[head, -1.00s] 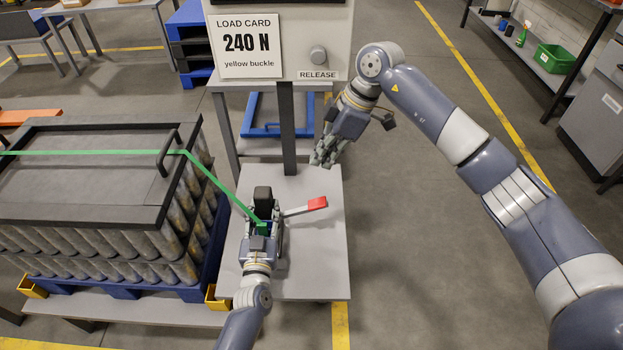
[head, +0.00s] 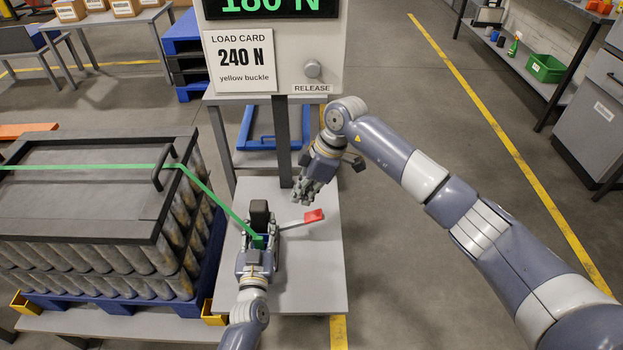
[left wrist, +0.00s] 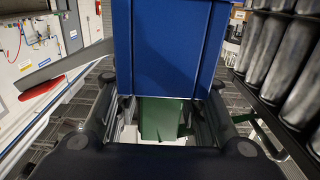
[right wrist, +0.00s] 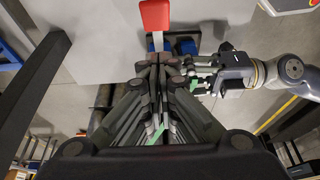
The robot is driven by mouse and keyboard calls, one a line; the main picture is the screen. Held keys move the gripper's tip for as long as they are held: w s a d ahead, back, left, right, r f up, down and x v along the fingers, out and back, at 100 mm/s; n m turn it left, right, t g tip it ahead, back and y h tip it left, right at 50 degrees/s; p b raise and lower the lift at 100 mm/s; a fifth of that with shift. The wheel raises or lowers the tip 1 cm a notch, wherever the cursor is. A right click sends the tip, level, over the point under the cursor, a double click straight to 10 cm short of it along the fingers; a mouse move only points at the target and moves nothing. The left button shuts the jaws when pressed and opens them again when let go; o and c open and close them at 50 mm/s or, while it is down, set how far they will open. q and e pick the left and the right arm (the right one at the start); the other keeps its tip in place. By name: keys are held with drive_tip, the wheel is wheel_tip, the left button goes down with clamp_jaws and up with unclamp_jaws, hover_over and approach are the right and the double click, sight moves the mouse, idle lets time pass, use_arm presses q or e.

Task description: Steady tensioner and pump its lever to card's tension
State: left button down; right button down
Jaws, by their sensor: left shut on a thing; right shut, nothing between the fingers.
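The tensioner (head: 258,216) stands on a grey cart top, its green strap (head: 212,192) running up left over the can stack. My left gripper (head: 258,248) is shut on the tensioner's blue body, which fills the left wrist view (left wrist: 170,50). The lever with a red grip (head: 313,215) sticks out to the right, slightly raised; the red grip also shows in the right wrist view (right wrist: 155,14). My right gripper (head: 308,196) is shut and empty, just above and behind the red grip. The load card (head: 242,60) reads 240 N, yellow buckle. The display (head: 265,6) reads 180 N, partly cut off.
The can stack (head: 90,215) with a dark top frame stands on a blue pallet at left. The display post (head: 283,140) rises behind the tensioner. The RELEASE knob (head: 313,68) is on the panel. Open floor lies to the right.

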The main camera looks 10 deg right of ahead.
sight(324, 218)
drive_tip(key=shift+s+d+f, duration=0.1)
drive_tip(key=shift+d+f, duration=0.1)
drive_tip(key=shift+f, duration=0.5)
drive_tip(key=shift+w+d+f, duration=0.1)
drive_tip(key=shift+d+f, duration=0.15)
drive_tip(key=shift+f, duration=0.45)
drive_tip(key=shift+s+d+f, duration=0.1)
drive_tip(key=shift+d+f, duration=0.1)
drive_tip(key=shift+f, duration=0.5)
drive_tip(key=d+f+y, duration=0.3)
drive_tip(key=f, duration=0.1)
drive_tip(key=shift+s, duration=0.25)
drive_tip(key=shift+d+f, duration=0.25)
drive_tip(key=shift+f, duration=0.2)
drive_tip(key=shift+t, duration=0.3)
drive_tip(key=r, duration=0.5)
drive_tip(key=shift+d, duration=0.25)
drive_tip(key=w+v, duration=0.1)
drive_tip(key=v, duration=0.7)
drive_tip(key=shift+s+d+r, duration=0.25)
drive_tip(key=shift+s+d, duration=0.1)
drive_tip(key=shift+s, duration=0.15)
